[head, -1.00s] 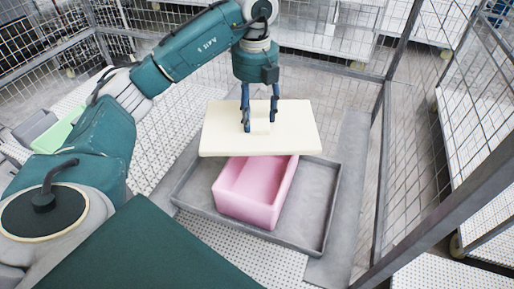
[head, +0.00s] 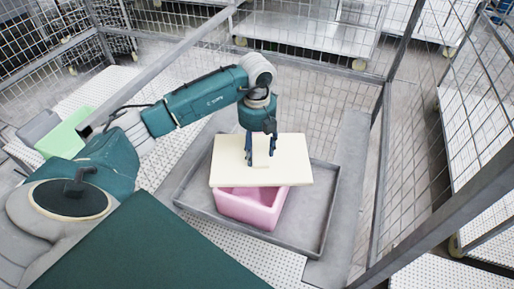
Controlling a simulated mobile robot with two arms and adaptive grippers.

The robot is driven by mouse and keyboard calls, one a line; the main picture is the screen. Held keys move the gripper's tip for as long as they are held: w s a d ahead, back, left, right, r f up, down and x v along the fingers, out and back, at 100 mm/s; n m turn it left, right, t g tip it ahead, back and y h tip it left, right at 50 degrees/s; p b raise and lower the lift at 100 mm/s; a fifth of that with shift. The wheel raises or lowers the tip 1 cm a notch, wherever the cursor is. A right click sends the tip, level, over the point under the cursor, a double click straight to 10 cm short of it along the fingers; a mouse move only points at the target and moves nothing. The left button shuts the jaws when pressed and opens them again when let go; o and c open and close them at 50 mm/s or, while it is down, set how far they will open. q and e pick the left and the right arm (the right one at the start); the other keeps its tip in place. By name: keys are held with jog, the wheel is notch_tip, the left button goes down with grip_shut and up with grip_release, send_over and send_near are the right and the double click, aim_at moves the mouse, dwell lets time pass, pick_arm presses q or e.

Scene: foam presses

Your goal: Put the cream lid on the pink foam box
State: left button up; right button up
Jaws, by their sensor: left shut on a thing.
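The cream lid (head: 290,168) is a flat rectangular panel with a raised block handle in its middle. My left gripper (head: 261,161) is shut on that handle from above and holds the lid roughly level. The pink foam box (head: 250,211) sits in a grey tray, its front wall and a strip of its open inside showing below the lid's near edge. The lid hides the rest of the box opening and reaches past it to the right. I cannot tell whether lid and box touch. My right gripper is out of view.
The grey tray (head: 311,235) has a low rim and bare floor to the right of the box. Wire mesh fencing (head: 440,120) with metal posts stands behind and to the right. A green container (head: 66,133) is at the far left.

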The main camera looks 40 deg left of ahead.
aim_at(257, 152)
pick_arm(q)
jog(key=shift+f, duration=0.15)
jog(key=o, duration=1)
jog(key=shift+r, duration=0.3)
notch_tip(257, 152, up, 6)
jog(key=b, duration=0.3)
jog(key=shift+w+f, duration=0.1)
jog(key=shift+r, duration=3)
